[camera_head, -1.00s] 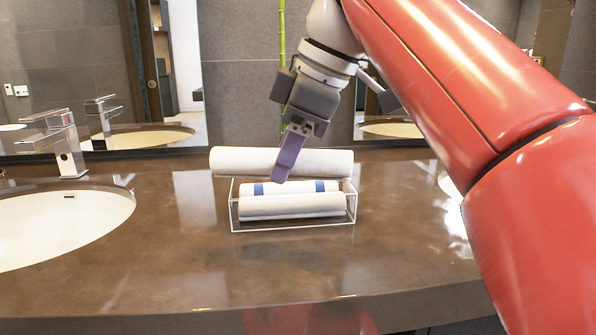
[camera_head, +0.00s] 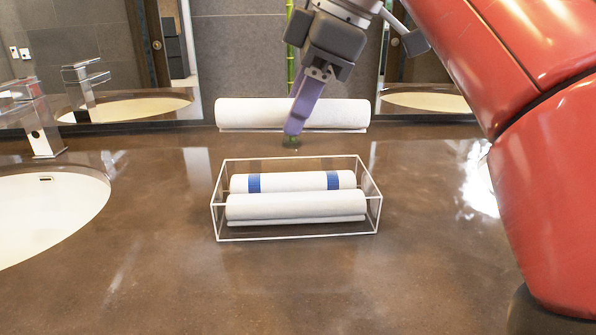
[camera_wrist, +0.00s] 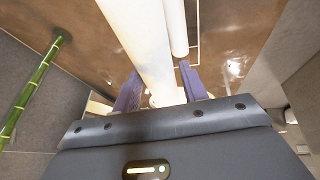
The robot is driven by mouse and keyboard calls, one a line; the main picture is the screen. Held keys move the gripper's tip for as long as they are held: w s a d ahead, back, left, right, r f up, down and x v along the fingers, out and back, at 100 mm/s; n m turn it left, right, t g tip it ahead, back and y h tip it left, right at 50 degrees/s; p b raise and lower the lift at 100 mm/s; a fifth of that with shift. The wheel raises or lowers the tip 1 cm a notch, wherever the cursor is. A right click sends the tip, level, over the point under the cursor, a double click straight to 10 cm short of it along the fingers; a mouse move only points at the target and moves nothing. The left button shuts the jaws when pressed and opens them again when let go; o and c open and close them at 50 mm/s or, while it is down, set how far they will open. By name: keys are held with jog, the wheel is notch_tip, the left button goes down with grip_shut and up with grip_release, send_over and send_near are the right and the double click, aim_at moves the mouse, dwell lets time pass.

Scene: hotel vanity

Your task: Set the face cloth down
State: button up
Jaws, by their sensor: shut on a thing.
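A plain white rolled cloth, the face cloth (camera_head: 245,112), is held level by my gripper (camera_head: 301,112). In the head view it shows above and beyond the clear tray (camera_head: 217,215), seemingly raised off the counter. The wrist view shows my purple fingers on both sides of the face cloth (camera_wrist: 145,45). The tray, on the dark counter, holds a white roll with blue bands (camera_head: 290,182) and a plain white roll (camera_head: 295,206) in front of it. The cloth's far side is hidden in the head view.
A sink basin (camera_head: 45,215) and a chrome faucet (camera_head: 38,125) are at left. A green bamboo stalk (camera_head: 291,60) stands behind the face cloth; it also shows in the wrist view (camera_wrist: 28,92). The brown counter (camera_head: 290,280) is clear in front of and beside the tray.

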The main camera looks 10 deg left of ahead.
jog(key=shift+f, duration=3.95)
jog(key=o, duration=1)
jog(key=shift+b, duration=0.3)
